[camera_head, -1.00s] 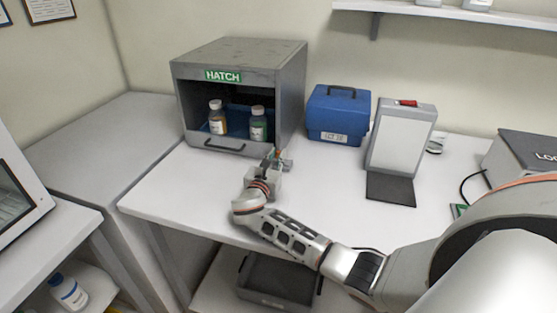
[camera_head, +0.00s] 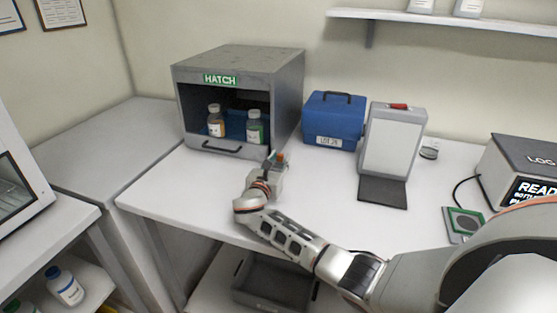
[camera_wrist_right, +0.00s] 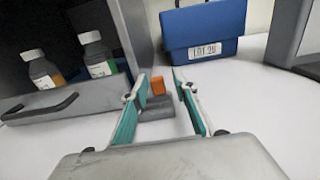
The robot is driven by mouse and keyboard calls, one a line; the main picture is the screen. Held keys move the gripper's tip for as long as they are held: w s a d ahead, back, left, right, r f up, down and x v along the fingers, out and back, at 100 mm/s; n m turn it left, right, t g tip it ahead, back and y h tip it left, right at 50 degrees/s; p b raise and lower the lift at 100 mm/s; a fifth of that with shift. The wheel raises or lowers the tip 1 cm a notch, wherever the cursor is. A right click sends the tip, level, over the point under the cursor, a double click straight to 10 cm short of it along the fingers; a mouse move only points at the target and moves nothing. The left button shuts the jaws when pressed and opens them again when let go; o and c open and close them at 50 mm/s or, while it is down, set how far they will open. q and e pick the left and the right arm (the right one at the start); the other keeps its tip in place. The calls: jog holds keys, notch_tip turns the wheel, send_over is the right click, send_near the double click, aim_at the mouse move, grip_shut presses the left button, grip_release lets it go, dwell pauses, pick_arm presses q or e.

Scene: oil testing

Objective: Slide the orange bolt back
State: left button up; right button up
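The orange bolt (camera_wrist_right: 157,86) stands up from a small grey block (camera_wrist_right: 157,106) on the white table, close to the front right of the grey hatch box. In the wrist view my right gripper (camera_wrist_right: 160,74) is open, with one teal-lined finger on each side of the bolt and visible gaps to it. In the head view the right gripper (camera_head: 274,168) is small, at the hatch box's front right corner, with the orange tip (camera_head: 281,156) of the bolt showing beside it. The hatch box (camera_head: 286,110) has an open front. My left gripper is not in view.
Two labelled bottles (camera_head: 215,121) (camera_head: 254,127) stand inside the hatch box, behind a low front panel with a handle (camera_head: 222,148). A blue case (camera_head: 331,118) and a grey stand (camera_head: 391,140) are behind to the right. The table between gripper and stand is clear.

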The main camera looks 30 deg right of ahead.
jog(key=shift+v, duration=6)
jog(key=shift+s, duration=0.1)
